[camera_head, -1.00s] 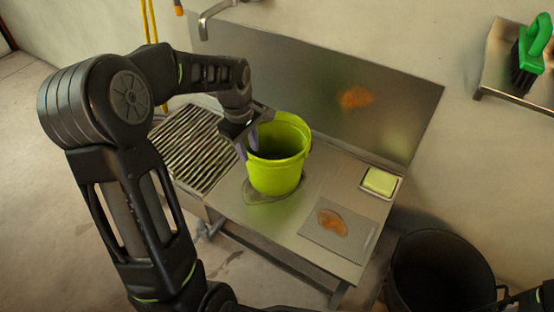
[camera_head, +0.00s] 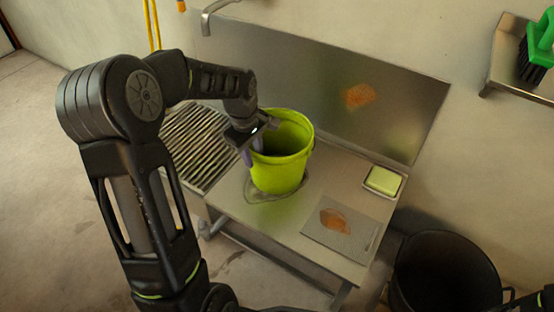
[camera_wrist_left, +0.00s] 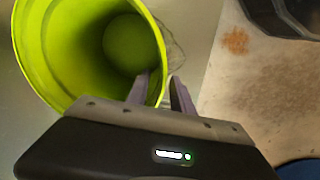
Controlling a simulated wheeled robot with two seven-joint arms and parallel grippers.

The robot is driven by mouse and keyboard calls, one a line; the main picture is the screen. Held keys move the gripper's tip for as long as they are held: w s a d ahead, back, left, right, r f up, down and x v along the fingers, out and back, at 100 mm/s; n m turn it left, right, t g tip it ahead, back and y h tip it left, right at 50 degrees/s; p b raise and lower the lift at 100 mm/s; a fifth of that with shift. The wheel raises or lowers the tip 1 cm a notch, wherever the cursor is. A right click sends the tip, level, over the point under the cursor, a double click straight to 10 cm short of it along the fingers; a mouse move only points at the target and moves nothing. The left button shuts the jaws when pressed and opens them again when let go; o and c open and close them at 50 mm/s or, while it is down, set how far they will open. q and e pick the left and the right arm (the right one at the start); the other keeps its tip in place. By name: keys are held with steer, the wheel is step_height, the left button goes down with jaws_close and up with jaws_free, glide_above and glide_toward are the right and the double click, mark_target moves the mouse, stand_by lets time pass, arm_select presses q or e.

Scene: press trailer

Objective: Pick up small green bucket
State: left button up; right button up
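The small green bucket (camera_head: 283,175) stands upright on the steel table, its open top facing up. My left gripper (camera_head: 251,153) is at the bucket's left rim in the head view. In the left wrist view, the bucket (camera_wrist_left: 60,45) fills the upper left. There the left gripper (camera_wrist_left: 160,85) has its two fingers apart, one inside the bucket mouth and one outside the wall, with the rim between them. A gap shows between the rim and the outer finger.
The steel table (camera_head: 233,207) has a slatted rack (camera_head: 197,140) at left, a soap dish with a pale green block (camera_head: 382,180), and a grey board (camera_head: 355,240) with a brown stain. A black bin (camera_head: 445,275) stands at right. A faucet (camera_head: 215,10) is above the backsplash.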

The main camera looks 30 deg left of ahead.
mark_target(255, 159)
arm_select(q)
steer(key=f, duration=0.2)
steer(key=f+b, duration=0.1)
steer(key=shift+w+f, duration=0.2)
steer(key=shift+w, duration=0.05)
steer(key=shift+c, duration=0.6)
jaws_close()
stand_by(1.0)
